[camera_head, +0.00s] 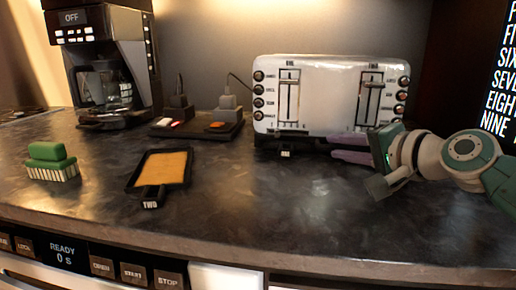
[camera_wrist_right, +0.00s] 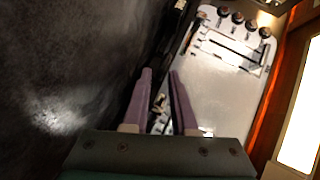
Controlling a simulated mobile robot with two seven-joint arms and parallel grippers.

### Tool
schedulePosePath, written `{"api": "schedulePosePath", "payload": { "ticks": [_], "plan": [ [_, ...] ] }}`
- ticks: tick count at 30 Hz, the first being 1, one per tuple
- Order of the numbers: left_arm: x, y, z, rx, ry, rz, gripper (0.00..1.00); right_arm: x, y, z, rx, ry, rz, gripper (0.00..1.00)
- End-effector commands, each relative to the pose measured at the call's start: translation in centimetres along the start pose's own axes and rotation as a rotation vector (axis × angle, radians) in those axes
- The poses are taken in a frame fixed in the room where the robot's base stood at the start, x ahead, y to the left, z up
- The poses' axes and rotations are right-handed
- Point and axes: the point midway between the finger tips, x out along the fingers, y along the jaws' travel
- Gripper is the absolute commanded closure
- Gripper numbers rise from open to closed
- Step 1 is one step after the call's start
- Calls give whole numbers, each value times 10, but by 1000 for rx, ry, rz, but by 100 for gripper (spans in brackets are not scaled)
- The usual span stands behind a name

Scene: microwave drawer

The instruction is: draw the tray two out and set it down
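A dark, flat tray (camera_head: 134,179) with an orange-brown inside lies on the counter left of centre. Its short handle (camera_head: 153,194) points to the front and carries the label TWO. My right gripper (camera_head: 333,147) is at the front of the white toaster (camera_head: 330,85), low by its base and well to the right of the tray. In the right wrist view its two purple fingers (camera_wrist_right: 160,72) stand apart with nothing seen held between them. The toaster (camera_wrist_right: 228,80) is beyond them. My left gripper is not in view.
A small labelled tab (camera_head: 286,154) shows under the toaster's front. A green brush (camera_head: 50,157) stands at the left, and a coffee machine (camera_head: 107,65) behind it. A dark power strip (camera_head: 200,128) with plugs lies behind the tray. The counter's middle front (camera_head: 270,210) is clear.

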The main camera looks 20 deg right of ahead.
Motion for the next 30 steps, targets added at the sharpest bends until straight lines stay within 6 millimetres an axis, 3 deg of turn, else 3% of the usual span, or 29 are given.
{"api": "schedulePosePath", "payload": {
  "ticks": [4,13,20,30],
  "plan": [
    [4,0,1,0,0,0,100,10,0,0,1,0,-1,74],
    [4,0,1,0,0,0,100,11,0,0,0,-1,0,74],
    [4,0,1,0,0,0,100,11,0,0,0,-1,0,100],
    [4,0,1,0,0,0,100,11,0,0,0,-1,1,100]
  ]
}}
